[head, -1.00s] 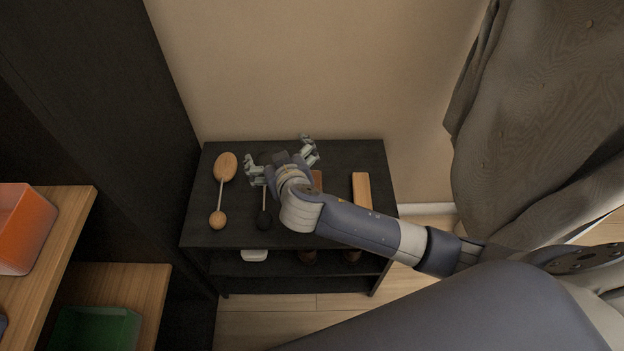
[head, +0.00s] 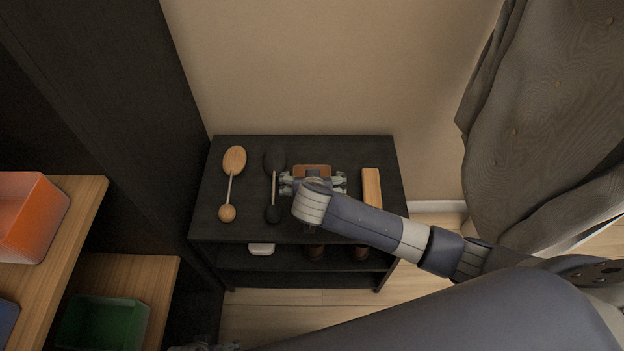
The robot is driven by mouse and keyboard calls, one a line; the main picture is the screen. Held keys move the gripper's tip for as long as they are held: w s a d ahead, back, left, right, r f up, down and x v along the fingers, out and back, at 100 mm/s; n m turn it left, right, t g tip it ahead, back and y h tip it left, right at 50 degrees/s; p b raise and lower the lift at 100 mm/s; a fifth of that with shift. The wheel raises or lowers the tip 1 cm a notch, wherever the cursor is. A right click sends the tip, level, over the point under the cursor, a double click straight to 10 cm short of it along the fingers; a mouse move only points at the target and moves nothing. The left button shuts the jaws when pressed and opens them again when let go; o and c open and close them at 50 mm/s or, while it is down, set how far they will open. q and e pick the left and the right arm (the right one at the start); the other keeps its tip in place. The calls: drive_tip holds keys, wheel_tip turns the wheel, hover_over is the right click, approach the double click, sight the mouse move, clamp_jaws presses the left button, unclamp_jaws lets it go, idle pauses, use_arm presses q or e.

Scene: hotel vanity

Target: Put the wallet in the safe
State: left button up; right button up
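A brown flat item (head: 312,171), which looks like the wallet, lies on top of the dark shelf unit (head: 225,225). My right gripper (head: 312,183) is above it, with its fingers spread apart at the item's left and right sides. The gripper and wrist hide the item's near part. I cannot tell whether the fingers touch it. A small piece of what looks like my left gripper (head: 212,346) shows at the bottom edge, mostly cut off. The safe is not in view.
On the shelf top lie a light wooden two-ended piece (head: 234,160), a similar black one (head: 274,160) and a tan block (head: 371,190). Lower, a white item (head: 261,249) and brown bottles (head: 315,252). At left, an orange bin (head: 35,225) and a green bin (head: 100,322). A curtain (head: 540,120) hangs right.

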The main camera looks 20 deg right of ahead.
sight(298, 170)
drive_tip(key=b+x, duration=0.1)
drive_tip(key=x, duration=0.3)
drive_tip(key=shift+s+a+f, duration=0.15)
drive_tip(key=shift+s+f, duration=0.05)
drive_tip(key=shift+w+f, duration=0.3)
drive_tip(key=shift+w, duration=0.05)
use_arm(q)
drive_tip(key=r, duration=0.1)
drive_tip(key=w+r, duration=0.1)
drive_tip(key=r, duration=0.1)
drive_tip(key=w+r, duration=0.1)
drive_tip(key=shift+d+r, duration=0.1)
drive_tip(key=shift+r, duration=0.3)
use_arm(e)
drive_tip(key=c, duration=0.9)
drive_tip(key=shift+r, duration=0.1)
